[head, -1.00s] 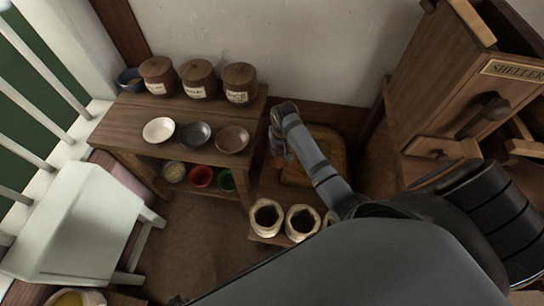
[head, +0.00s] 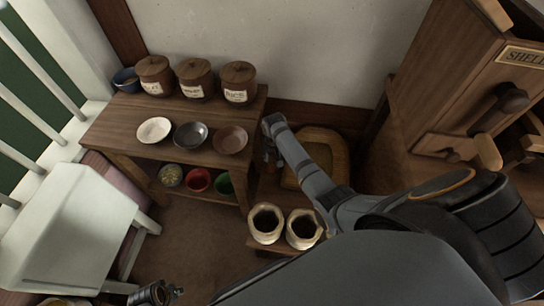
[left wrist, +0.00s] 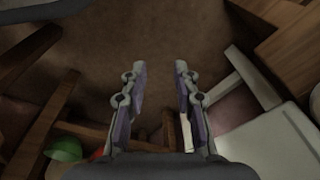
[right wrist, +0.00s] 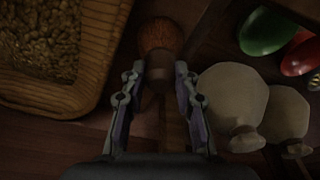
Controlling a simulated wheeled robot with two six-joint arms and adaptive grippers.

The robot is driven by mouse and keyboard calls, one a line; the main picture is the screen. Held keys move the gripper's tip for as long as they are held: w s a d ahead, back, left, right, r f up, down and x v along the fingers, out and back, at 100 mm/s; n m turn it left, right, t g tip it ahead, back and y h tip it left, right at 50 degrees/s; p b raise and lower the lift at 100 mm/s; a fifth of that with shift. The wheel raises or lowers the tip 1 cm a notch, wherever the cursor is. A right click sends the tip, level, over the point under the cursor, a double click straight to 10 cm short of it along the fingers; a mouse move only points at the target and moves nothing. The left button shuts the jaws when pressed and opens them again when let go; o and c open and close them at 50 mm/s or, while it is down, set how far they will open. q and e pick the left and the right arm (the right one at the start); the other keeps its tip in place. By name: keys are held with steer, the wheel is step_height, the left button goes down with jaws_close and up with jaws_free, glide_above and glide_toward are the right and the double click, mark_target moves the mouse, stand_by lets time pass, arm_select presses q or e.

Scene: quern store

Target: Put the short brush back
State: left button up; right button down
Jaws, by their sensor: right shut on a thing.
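The short brush (right wrist: 160,38) shows in the right wrist view with a round reddish-brown head and a darker brown lower part. My right gripper (right wrist: 160,76) is shut on that darker part, and the head points away from the wrist. In the head view, my right gripper (head: 270,158) is beside the table's right end, left of the basket; the brush is hard to make out there. My left gripper (left wrist: 158,68) is open and empty above the brown floor. It also shows small at the bottom of the head view (head: 160,294).
A wooden table (head: 120,130) holds lidded jars and several bowls, with more bowls below. Open sacks (head: 266,224) stand nearby. A white stool (head: 70,225) and a wooden sheller (head: 440,90) flank the area.

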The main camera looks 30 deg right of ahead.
arm_select(q)
steer(key=shift+r, duration=0.1)
arm_select(e)
steer(key=c, duration=1)
jaws_free()
steer(key=shift+f, duration=0.1)
steer(key=shift+r, duration=0.35)
steer(key=r+p, duration=0.1)
steer(key=r, duration=0.1)
steer(key=r+p, duration=0.1)
steer(key=r, duration=0.1)
steer(key=s+r+p, duration=0.1)
steer(key=r, duration=0.1)
steer(key=shift+a, duration=0.1)
step_height(320, 180, up, 4)
steer(key=r+p, duration=0.1)
glide_above(273, 164)
arm_select(q)
steer(key=s+a+f, duration=0.2)
steer(key=s+f, duration=0.4)
steer(key=f, duration=0.2)
steer(key=shift+s+a+f, duration=0.2)
steer(key=shift+s+a, duration=0.1)
steer(key=shift+a, duration=0.05)
arm_select(e)
steer(key=shift+r, duration=0.25)
